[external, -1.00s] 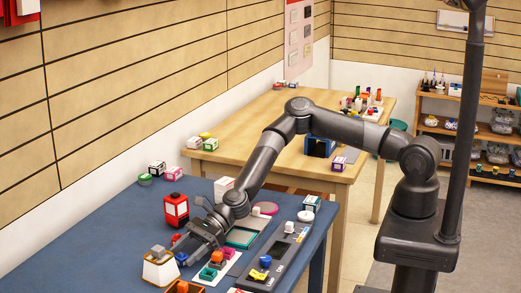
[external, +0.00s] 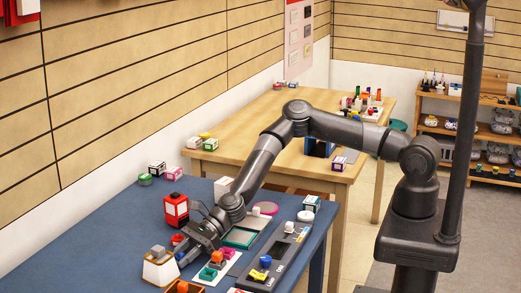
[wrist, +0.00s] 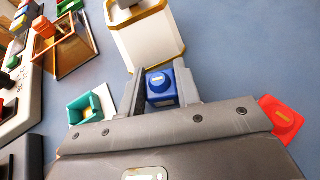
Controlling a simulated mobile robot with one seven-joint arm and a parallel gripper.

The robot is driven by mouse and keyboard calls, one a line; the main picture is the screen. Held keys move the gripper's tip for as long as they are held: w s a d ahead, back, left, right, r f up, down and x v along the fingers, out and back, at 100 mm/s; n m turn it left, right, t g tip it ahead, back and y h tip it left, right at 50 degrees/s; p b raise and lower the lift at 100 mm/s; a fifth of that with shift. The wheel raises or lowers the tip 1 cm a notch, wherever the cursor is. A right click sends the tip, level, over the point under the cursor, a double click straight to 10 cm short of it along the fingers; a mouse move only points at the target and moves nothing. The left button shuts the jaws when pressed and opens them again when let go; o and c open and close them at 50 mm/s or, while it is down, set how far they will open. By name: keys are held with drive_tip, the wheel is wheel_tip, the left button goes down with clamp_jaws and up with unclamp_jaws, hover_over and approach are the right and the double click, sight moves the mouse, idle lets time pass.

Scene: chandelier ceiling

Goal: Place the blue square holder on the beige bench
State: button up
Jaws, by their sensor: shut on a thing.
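The blue square holder (wrist: 160,88) is a small blue piece with a pale label on top. It sits between the two fingers of my gripper (wrist: 158,92) in the wrist view, and the fingers are shut on it. In the external view my gripper (external: 188,254) is low over the blue-topped table, just right of a white lantern-like box; the blue holder is mostly hidden there. The beige bench is a light wooden table (external: 235,150) behind the blue table, with much of its top bare.
The white box with gold trim (wrist: 145,38) stands just beyond the fingertips. A red piece (wrist: 283,120) and a teal open box (wrist: 92,108) flank my gripper. A red lantern (external: 176,209) is close by.

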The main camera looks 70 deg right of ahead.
sight(181, 251)
drive_tip(key=shift+c, duration=0.3)
drive_tip(key=shift+r, duration=0.45)
wheel_tip(181, 251, up, 4)
drive_tip(key=shift+f, duration=0.2)
drive_tip(key=w+d+r+m+t+h, duration=0.1)
drive_tip(key=w+d+r+m+t, duration=0.1)
drive_tip(key=d, duration=0.9)
drive_tip(key=w+d+r+m+t+h, duration=0.1)
drive_tip(key=w+d+r, duration=0.15)
drive_tip(key=d, duration=0.75)
drive_tip(key=w+d+r+m+t+h, duration=0.1)
drive_tip(key=d+r+m+t, duration=0.15)
drive_tip(key=d, duration=0.85)
drive_tip(key=s+d+m+t+h, duration=0.1)
drive_tip(key=s+d+m+h, duration=0.15)
drive_tip(key=d, duration=0.75)
drive_tip(key=s+d+m+t+h, duration=0.1)
drive_tip(key=s+d+m+h, duration=0.15)
drive_tip(key=d, duration=0.65)
wheel_tip(181, 251, down, 9)
drive_tip(key=s+m+t+h, duration=0.1)
drive_tip(key=s+m+h, duration=0.1)
drive_tip(key=m+h, duration=0.1)
drive_tip(key=shift+d+f+h, duration=0.2)
drive_tip(key=shift+d+h, duration=0.1)
drive_tip(key=shift+h, duration=0.5)
drive_tip(key=shift+s, duration=0.1)
